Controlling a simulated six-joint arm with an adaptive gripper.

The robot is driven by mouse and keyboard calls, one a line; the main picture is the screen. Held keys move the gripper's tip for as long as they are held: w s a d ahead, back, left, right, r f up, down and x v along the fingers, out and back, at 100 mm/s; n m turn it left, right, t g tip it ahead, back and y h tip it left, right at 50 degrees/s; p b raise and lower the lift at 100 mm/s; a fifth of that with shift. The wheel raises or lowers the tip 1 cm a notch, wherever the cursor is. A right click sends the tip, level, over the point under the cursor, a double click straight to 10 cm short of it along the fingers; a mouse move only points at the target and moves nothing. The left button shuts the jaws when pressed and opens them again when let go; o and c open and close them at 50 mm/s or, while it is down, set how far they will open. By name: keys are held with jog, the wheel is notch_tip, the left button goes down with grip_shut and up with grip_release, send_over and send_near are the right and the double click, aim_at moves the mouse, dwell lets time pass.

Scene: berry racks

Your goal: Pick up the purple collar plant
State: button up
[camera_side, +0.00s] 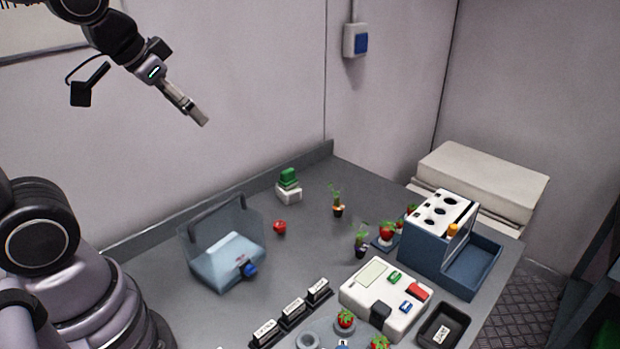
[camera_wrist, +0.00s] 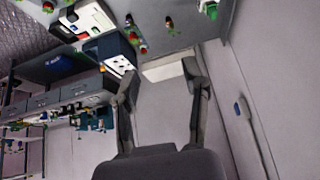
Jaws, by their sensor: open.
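The plant with the dark purple collar (camera_side: 360,244) stands upright on the grey table, left of the strawberries, in the side view. A small plant in the wrist view (camera_wrist: 130,20) seems to be the same one, but its collar is too small to tell. Another plant with an orange-brown collar (camera_side: 338,208) stands behind it. My gripper (camera_side: 201,118) is high above the table at the upper left, far from both plants. In the wrist view my gripper (camera_wrist: 160,78) has its fingers spread apart with nothing between them.
A blue rack with a white holed top (camera_side: 425,252) stands right of the plants. A white device (camera_side: 362,297) is in front, a clear bin (camera_side: 225,262) at left. A red berry (camera_side: 280,227) and a green-topped white block (camera_side: 288,188) lie behind. The table's middle is fairly clear.

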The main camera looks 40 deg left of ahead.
aim_at(361, 237)
jog(key=w+d+f+m+t+h, duration=0.1)
jog(key=w+d+f, duration=0.1)
jog(key=w+f, duration=0.55)
jog(key=w+d+f+m+t, duration=0.15)
jog(key=w+f, duration=0.35)
jog(key=w, duration=0.5)
jog(key=d+f+t+h, duration=0.2)
jog(key=f, duration=0.8)
jog(key=d+f+t+h, duration=0.1)
jog(key=d+f+t, duration=0.1)
jog(key=f, duration=0.7)
jog(key=shift+m, duration=0.25)
jog(key=x, duration=0.8)
jog(key=shift+w+d+f, duration=0.2)
jog(key=shift+d+f, duration=0.05)
jog(key=shift+f, duration=0.2)
jog(key=shift+g, duration=0.25)
jog(key=x, duration=0.5)
jog(key=shift+w+d+r, duration=0.1)
jog(key=shift+d+r, duration=0.05)
jog(key=shift+d, duration=0.1)
grip_shut()
